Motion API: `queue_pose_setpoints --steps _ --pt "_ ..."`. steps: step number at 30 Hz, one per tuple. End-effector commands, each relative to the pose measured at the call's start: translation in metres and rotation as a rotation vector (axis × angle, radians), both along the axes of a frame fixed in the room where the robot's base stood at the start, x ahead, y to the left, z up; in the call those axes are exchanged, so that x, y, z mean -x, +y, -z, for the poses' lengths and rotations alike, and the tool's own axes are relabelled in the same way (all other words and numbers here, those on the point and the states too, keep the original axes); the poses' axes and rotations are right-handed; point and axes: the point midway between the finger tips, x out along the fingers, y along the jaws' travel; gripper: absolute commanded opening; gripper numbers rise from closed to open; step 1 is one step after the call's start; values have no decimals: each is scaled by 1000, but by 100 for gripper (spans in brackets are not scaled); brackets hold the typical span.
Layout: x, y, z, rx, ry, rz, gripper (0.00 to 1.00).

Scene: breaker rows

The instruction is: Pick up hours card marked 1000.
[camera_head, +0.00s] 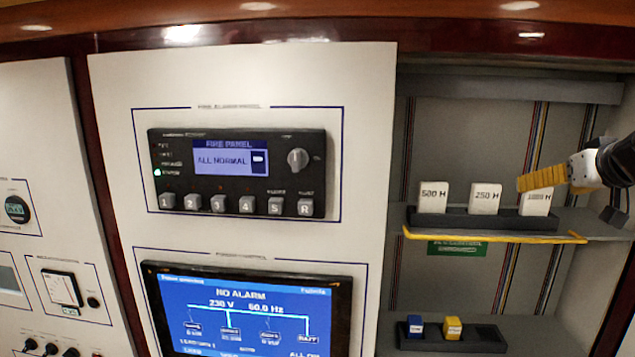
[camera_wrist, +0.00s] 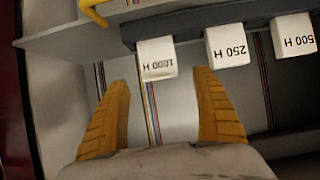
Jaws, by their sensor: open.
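The hours card marked 1000 H (camera_head: 536,204) is a white block standing at the right end of a dark rack on the upper shelf. It also shows in the wrist view (camera_wrist: 157,60), upside down, ahead of and between my two yellow fingers. My gripper (camera_head: 522,184) reaches in from the right, with a finger beside the card's top in the head view and covering part of it. In the wrist view my gripper (camera_wrist: 166,100) is open and nothing is between its fingers. I cannot tell whether a finger touches the card.
The 250 H card (camera_head: 485,199) and 500 H card (camera_head: 433,197) stand left of it in the same dark rack (camera_head: 470,221). A yellow rail (camera_head: 490,238) runs along the shelf's front edge. A lower rack (camera_head: 490,340) holds a blue and a yellow block.

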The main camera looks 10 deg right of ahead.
Motion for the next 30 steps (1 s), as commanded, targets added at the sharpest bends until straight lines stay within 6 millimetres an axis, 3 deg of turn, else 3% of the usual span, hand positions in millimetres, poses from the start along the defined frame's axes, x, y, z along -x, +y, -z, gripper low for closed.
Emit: queue_pose_setpoints --steps 7,15,17,21,30 --pt "-33 -8 13 1 0 -3 78" --pt "-36 -9 17 0 0 -1 78" --pt "-36 -9 17 0 0 -1 63" --pt "-36 -9 17 0 0 -1 21" --pt "-36 -9 17 0 1 -1 20"
